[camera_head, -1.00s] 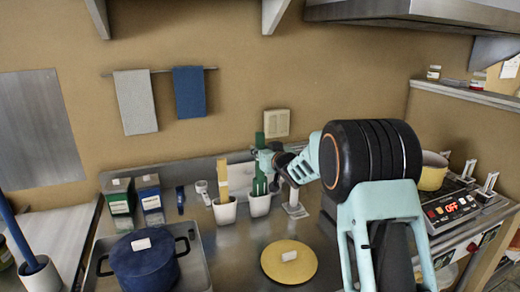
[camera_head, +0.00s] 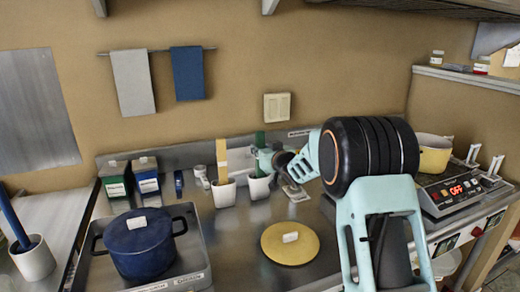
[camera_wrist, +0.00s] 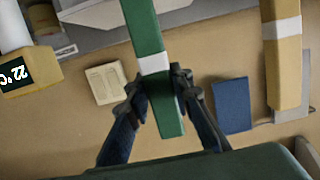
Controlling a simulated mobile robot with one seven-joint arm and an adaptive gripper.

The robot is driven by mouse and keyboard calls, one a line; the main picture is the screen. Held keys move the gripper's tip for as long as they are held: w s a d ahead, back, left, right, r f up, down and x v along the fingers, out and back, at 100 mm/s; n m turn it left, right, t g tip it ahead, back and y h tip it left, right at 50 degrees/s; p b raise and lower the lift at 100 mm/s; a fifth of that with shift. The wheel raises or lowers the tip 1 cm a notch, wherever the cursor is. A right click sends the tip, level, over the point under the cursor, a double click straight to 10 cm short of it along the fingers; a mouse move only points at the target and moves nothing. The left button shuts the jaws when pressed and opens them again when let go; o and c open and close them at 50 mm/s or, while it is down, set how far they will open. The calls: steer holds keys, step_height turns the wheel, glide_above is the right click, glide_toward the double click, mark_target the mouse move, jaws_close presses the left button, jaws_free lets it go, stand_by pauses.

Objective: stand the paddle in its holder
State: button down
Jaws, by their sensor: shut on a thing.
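The green paddle (camera_head: 260,139) stands roughly upright with its lower end in the mouth of the right white cup holder (camera_head: 260,187). My gripper (camera_head: 267,159) is shut on it above the rim. Whether the paddle touches the bottom of the cup is hidden. In the wrist view, my gripper (camera_wrist: 158,92) has its two dark fingers on either side of the green paddle (camera_wrist: 143,25), close to its white band.
A yellow paddle (camera_head: 222,157) stands in the white cup (camera_head: 224,193) close on the left. Green and blue cartons, a blue pot (camera_head: 140,248) and a yellow lid (camera_head: 274,250) stand nearby. A hot plate with a yellow pot is at right.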

steer(key=shift+r, duration=0.1)
steer(key=c, duration=1.6)
jaws_free()
steer(key=v, duration=1.2)
